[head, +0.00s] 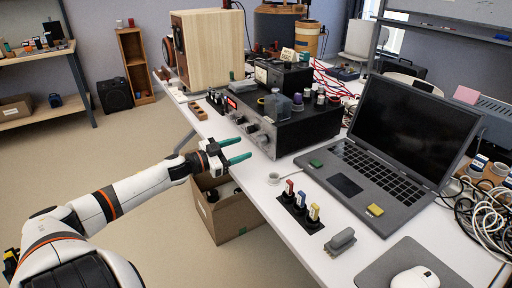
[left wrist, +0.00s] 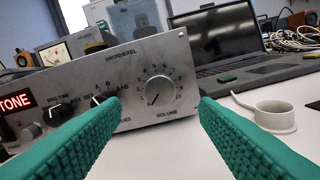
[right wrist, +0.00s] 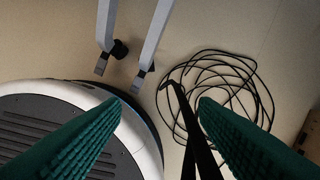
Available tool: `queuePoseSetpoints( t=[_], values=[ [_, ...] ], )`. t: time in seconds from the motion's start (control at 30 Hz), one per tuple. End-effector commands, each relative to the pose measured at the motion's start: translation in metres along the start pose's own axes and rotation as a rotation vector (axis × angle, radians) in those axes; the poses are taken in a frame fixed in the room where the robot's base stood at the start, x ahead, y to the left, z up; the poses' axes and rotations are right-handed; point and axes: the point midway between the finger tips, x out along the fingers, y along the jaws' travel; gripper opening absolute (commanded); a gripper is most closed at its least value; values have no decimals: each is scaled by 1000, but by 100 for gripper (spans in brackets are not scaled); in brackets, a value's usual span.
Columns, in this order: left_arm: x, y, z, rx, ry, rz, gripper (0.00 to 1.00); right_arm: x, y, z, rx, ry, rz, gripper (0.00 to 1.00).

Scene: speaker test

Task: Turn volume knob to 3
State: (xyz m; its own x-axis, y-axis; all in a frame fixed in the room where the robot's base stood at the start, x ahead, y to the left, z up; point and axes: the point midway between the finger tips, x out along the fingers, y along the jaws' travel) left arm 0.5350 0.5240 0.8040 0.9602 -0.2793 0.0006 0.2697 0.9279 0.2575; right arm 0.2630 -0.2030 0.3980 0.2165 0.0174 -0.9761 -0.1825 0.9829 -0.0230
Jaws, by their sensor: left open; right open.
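The volume knob (left wrist: 160,91) is a round silver dial on the right of the amplifier's (left wrist: 118,60) front panel, in the left wrist view. Its dark pointer mark slants to the lower left, near the low end of the printed scale. In the head view the black and silver amplifier (head: 318,128) stands on the white table. My left gripper (head: 245,149) is open in front of the panel. In the left wrist view its green fingers stand either side of the knob, apart from it. My right gripper (right wrist: 160,106) is open and empty above the floor.
A laptop (head: 398,137) stands right of the amplifier. A white ring-shaped holder (left wrist: 274,116) is right of my left fingers. A cardboard box (head: 228,215) is under the table. A coiled cable (right wrist: 262,90) lies on the floor.

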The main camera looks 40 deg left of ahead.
Motion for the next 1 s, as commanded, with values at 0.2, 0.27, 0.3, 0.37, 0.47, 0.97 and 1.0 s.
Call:
queuePoseSetpoints(
  t=[0.2,0.27,0.3,0.37,0.47,0.97,1.0],
  values=[
    [29,1,0,2,-3,2,55,-20,-1,12,2,-14,-2,55],
    [36,1,0,3,-2,2,55,-25,-2,15,3,-16,-3,55],
    [40,1,0,2,-2,2,55,-29,-2,16,3,-19,-3,55],
    [46,1,0,2,-2,2,55,-32,-2,18,4,-19,-3,55],
    [54,1,0,0,-1,3,55,-36,-2,20,4,-22,-4,55],
    [64,0,-1,1,2,1,55,-42,-2,22,5,-24,-4,55],
    [64,0,-1,1,2,1,52,-42,-2,22,5,-24,-4,55]
  ],
)
